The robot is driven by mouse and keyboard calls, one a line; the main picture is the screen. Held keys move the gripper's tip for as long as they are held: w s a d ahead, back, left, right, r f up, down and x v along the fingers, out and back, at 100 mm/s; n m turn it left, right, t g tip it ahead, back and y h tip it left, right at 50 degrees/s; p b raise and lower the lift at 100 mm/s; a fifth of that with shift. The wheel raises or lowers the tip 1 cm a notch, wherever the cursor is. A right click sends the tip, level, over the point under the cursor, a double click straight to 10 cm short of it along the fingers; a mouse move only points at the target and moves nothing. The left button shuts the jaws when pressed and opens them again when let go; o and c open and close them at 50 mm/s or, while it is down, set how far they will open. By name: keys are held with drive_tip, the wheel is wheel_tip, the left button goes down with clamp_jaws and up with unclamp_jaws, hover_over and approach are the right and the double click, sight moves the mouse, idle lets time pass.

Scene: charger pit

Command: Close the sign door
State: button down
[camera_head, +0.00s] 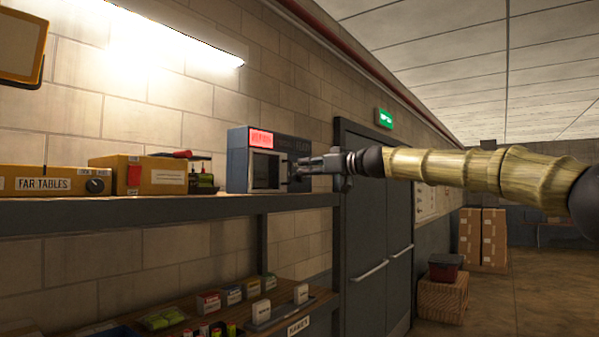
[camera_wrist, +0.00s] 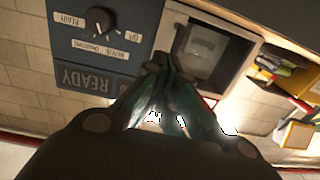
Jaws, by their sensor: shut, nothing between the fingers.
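A blue-grey box (camera_head: 237,162) stands on the long shelf with a lit red sign on its upper front. Below the sign is a pale-framed door or window (camera_head: 265,170); the frame also shows, turned over, in the wrist view (camera_wrist: 241,56). I cannot tell whether it is fully shut. My gripper (camera_head: 297,172) is shut and empty, just in front of the box's right part. In the wrist view its fingertips (camera_wrist: 166,66) overlap the frame's edge beside the dial panel. I cannot tell whether they touch. The fingers hide part of the box front.
The box's dial (camera_wrist: 100,19) is beside the frame in the wrist view. A yellow box (camera_head: 140,176) and a small device with a red handle stand on the shelf (camera_head: 150,213) left of it. A lower shelf holds several small boxes. Grey double doors (camera_head: 375,235) are on the right.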

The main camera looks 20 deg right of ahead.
drive_tip(key=w+d+b+v, duration=0.1)
drive_tip(key=b+v, duration=0.3)
drive_tip(key=v, duration=0.8)
drive_tip(key=shift+d+b, duration=0.25)
drive_tip(key=shift+b, duration=0.05)
